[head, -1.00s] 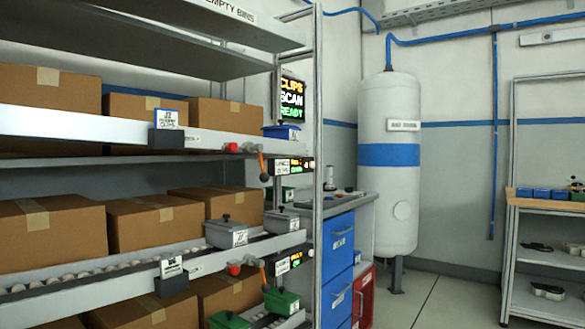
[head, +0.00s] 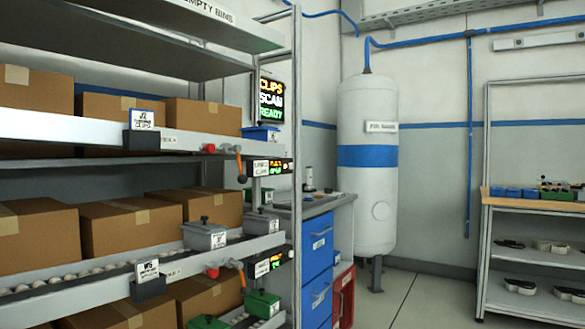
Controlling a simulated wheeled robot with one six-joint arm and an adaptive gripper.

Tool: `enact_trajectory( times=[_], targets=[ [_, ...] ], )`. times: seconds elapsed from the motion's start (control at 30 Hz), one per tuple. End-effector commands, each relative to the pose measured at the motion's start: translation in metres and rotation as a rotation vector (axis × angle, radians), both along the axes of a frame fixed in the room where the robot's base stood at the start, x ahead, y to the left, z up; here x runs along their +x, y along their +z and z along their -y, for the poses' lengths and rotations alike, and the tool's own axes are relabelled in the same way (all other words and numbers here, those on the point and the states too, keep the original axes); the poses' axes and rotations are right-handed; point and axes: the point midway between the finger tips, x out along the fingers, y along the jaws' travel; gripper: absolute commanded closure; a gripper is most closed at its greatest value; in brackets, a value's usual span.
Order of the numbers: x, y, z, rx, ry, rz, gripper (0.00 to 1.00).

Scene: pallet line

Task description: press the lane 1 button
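A flow rack on the left has a red round button (head: 209,148) on its upper lane rail (head: 75,128). A second red button (head: 211,271) is on the lower lane rail (head: 85,295). Each sits beside a lever with an orange handle, the upper lever (head: 239,162) and the lower lever (head: 241,277). Small displays with labels hang at the rack's right end, the upper display (head: 277,167) and the lower display (head: 278,260). The labels are too small to read, so I cannot tell which button is lane 1. My gripper is not in view.
Cardboard boxes (head: 130,226) fill the lanes. A screen (head: 271,100) reads "CLIPS SCAN READY". A blue drawer cabinet (head: 318,243), a white tank (head: 367,200) and a shelf unit (head: 530,203) stand to the right. Clear floor (head: 415,300) shows between tank and shelf unit.

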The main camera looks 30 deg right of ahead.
Motion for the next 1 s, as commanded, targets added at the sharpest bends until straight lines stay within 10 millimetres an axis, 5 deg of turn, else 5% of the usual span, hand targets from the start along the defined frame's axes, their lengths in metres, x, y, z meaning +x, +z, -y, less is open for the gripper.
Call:
enact_trajectory(
  times=[0.03, 0.17, 1.0],
  targets=[
    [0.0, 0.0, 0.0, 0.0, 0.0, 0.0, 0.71],
    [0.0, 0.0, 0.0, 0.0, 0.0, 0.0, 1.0],
    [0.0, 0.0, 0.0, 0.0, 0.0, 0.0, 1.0]
  ],
)
